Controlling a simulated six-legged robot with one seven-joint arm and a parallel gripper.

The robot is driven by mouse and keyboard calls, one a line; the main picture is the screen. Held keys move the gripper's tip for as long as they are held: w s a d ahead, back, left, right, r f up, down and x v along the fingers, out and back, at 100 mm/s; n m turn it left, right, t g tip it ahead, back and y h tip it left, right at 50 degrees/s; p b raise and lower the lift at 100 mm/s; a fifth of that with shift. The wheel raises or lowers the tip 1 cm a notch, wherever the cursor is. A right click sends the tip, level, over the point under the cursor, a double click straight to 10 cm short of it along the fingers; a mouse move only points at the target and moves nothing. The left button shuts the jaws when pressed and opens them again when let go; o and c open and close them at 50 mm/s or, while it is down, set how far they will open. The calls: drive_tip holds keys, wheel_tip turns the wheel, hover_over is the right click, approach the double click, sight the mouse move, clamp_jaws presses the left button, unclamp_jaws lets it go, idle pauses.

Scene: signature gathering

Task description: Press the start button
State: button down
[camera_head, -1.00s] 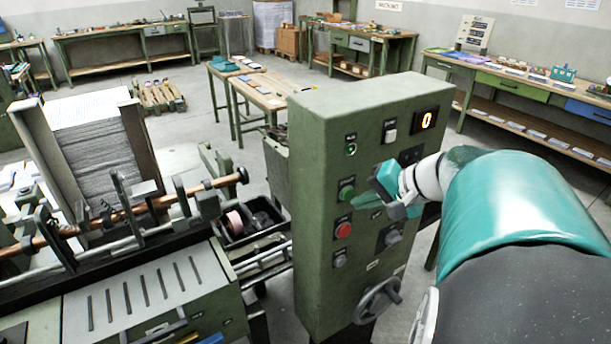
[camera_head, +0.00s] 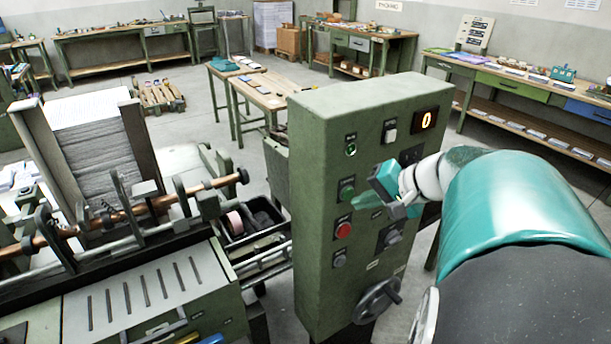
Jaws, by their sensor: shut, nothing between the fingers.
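The green control cabinet (camera_head: 325,140) stands right of the middle. A green button (camera_head: 346,191), which looks like the start button, sits on its front panel, above a red button (camera_head: 343,230). My gripper (camera_head: 357,203) is shut and empty. Its teal fingertips point left at the panel, close to the green button, slightly below and to its right. I cannot tell whether the tips touch the panel or the button. My arm comes in from the right and hides part of the panel. A lit display (camera_head: 427,120) at the panel's upper right reads 0.
A handwheel (camera_head: 377,301) sticks out low on the cabinet. A grey knob (camera_head: 390,236) and a white switch (camera_head: 389,130) are on the panel. A machine with a copper-coloured rod (camera_head: 150,208) stands at left. Workbenches (camera_head: 500,80) line the walls.

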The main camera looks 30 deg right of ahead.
drive_tip(key=shift+w, duration=0.1)
drive_tip(key=shift+w, duration=0.35)
drive_tip(key=shift+w, duration=0.4)
idle(0.9)
drive_tip(key=shift+s, duration=0.85)
drive_tip(key=s, duration=0.5)
idle(0.3)
idle(0.5)
